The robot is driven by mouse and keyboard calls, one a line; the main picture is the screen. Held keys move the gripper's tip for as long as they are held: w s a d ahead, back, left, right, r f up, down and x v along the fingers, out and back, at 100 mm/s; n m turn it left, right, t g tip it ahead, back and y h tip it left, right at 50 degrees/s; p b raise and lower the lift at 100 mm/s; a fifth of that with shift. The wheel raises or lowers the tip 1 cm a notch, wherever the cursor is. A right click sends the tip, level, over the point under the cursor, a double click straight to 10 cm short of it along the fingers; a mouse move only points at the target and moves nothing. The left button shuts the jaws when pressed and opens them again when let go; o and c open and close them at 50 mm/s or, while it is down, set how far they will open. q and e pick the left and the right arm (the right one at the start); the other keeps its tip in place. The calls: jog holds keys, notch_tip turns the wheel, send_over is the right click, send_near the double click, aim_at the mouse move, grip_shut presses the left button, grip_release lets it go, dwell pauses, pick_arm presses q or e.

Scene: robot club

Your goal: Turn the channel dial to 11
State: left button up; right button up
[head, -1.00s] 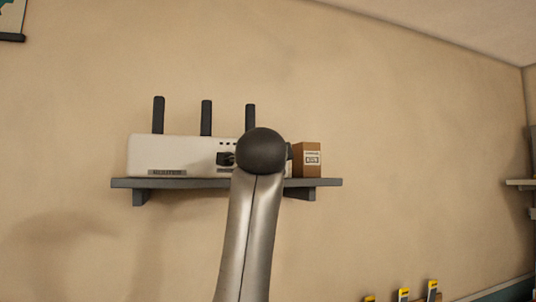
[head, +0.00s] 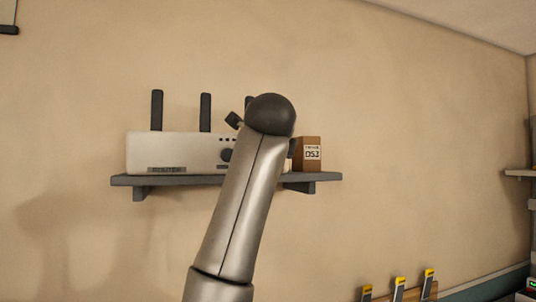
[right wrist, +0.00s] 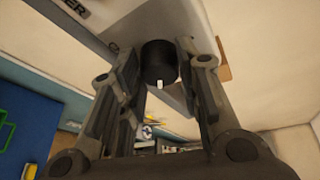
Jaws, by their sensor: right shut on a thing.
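The white router-like box (head: 160,148) with dark upright antennas stands on the wall shelf in the head view. Its black channel dial (head: 226,155) shows partly at the left edge of my right arm. In the right wrist view the dial (right wrist: 159,62) is a black cylinder with a white mark on its near end, towards the bottom of the picture. My right gripper (right wrist: 160,52) has a finger on each side of the dial and is shut on it. In the head view my arm hides most of this gripper. The dial's numbers cannot be read. My left gripper is not in view.
The dark shelf (head: 200,180) carries the box. A small brown carton (head: 309,155) stands at the shelf's right end, close behind my arm. Yellow-topped items (head: 398,288) stand low at the right. The wall around the shelf is clear.

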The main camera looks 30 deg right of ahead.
jog(key=shift+f, duration=0.2)
jog(key=o, duration=1)
jog(key=shift+d+r, duration=0.1)
jog(key=v, duration=0.7)
jog(key=shift+s, duration=0.2)
